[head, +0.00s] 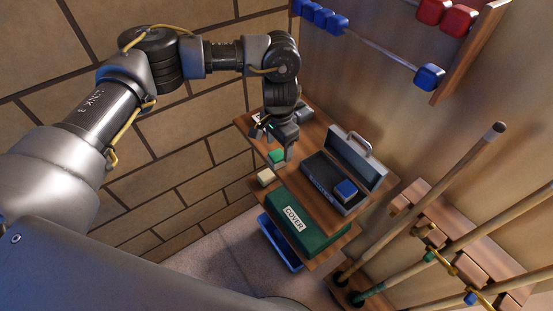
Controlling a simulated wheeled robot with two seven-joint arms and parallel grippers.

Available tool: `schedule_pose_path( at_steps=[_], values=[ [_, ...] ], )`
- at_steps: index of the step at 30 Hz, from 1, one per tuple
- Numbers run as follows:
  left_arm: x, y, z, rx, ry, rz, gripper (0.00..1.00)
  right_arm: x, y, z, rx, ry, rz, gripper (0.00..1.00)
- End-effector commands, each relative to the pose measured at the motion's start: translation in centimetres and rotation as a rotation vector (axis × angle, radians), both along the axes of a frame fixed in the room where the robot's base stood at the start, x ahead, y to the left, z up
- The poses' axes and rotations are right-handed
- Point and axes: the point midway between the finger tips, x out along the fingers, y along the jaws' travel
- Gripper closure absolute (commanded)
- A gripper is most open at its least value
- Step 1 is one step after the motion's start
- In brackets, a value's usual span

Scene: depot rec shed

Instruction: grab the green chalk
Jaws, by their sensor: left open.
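The green chalk (276,156) is a small block with a green top, on the wooden shelf top near its left edge. My left gripper (281,151) points down right at the green chalk. Its jaws are open, and one finger shows just to the right of the chalk. The other finger is hard to make out, so I cannot tell whether the chalk is fully between the fingers or touched. My right gripper is not in view.
An open grey case (358,155) holds a blue block (346,190). A green box marked COVER (312,236) and a blue tray (281,246) are at the front. Wooden cues (430,199) lean at the right.

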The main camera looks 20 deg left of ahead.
Motion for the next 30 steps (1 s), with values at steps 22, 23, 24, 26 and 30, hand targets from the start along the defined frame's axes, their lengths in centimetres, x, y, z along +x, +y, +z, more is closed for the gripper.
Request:
schedule_pose_path(
  at_steps=[22, 23, 24, 26, 30],
  values=[
    [-0.4, 0.5, -5.2, -0.001, -0.001, 0.0, 0.35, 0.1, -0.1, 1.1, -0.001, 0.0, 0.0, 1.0],
    [-0.4, 0.5, -5.2, -0.001, -0.001, 0.0, 0.36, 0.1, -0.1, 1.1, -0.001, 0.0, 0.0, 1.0],
    [-0.4, 0.5, -5.2, -0.001, -0.001, 0.0, 0.41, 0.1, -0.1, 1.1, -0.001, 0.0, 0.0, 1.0],
    [-0.4, 0.5, -5.2, -0.001, -0.001, 0.0, 0.49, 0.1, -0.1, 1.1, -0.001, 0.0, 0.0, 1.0],
    [-0.4, 0.5, -5.2, -0.001, -0.001, 0.0, 0.67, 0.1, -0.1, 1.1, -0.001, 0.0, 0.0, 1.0]
  ],
)
